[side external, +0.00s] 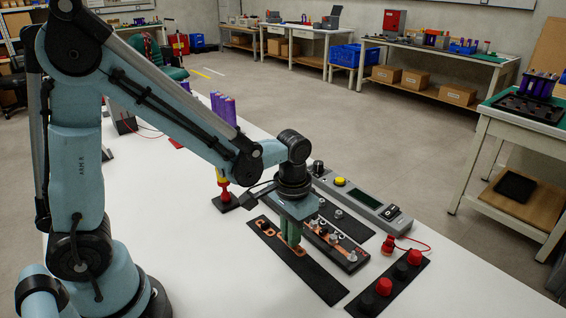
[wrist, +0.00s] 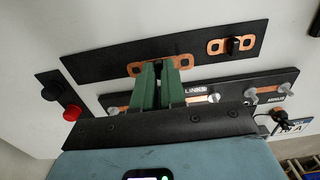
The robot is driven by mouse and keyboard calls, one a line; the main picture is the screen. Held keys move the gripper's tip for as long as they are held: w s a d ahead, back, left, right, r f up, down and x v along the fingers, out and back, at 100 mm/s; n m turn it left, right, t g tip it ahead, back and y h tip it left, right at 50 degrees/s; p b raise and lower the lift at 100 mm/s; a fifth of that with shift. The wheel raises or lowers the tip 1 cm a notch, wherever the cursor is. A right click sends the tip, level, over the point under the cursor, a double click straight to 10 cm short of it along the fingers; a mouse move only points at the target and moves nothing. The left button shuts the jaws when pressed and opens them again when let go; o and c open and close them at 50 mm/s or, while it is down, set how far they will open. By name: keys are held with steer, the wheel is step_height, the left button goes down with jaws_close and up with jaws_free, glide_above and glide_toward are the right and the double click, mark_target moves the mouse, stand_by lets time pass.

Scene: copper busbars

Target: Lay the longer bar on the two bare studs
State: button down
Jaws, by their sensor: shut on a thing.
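The longer copper bar (wrist: 185,62) has slotted ends and a dark grip block at its middle. My gripper (wrist: 158,68) has its green fingers shut on that block, and the fingers hide part of the bar. In the side view my gripper (side external: 290,238) points down over the black strip (side external: 318,279); I cannot tell whether the bar is lifted off it. The shorter copper bar (wrist: 217,47), with its own black block, lies on the same strip. Beside it is the black stud board (wrist: 232,90) marked "LINKS", with copper pieces and pale-capped studs, partly hidden by my gripper.
A grey control box (side external: 365,203) with a yellow button stands behind the stud board. A black strip with red and black knobs (side external: 383,287) lies at the right. A red probe (side external: 388,244) with a red wire is near it. The white table's front is clear.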

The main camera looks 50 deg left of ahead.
steer(key=shift+r, duration=0.65)
steer(key=w+a+r, duration=0.1)
steer(key=w+a, duration=0.1)
steer(key=a, duration=0.1)
steer(key=w+a+r, duration=0.1)
steer(key=w+a, duration=0.2)
steer(key=w+a+r, duration=0.1)
steer(key=w+a, duration=0.1)
steer(key=a, duration=0.1)
steer(key=shift+w+a+r, duration=0.25)
steer(key=shift+w+a, duration=0.3)
steer(key=shift+a, duration=0.15)
steer(key=shift+f, duration=1.9)
steer(key=shift+f, duration=0.15)
steer(key=shift+f, duration=0.75)
steer(key=shift+f, duration=0.2)
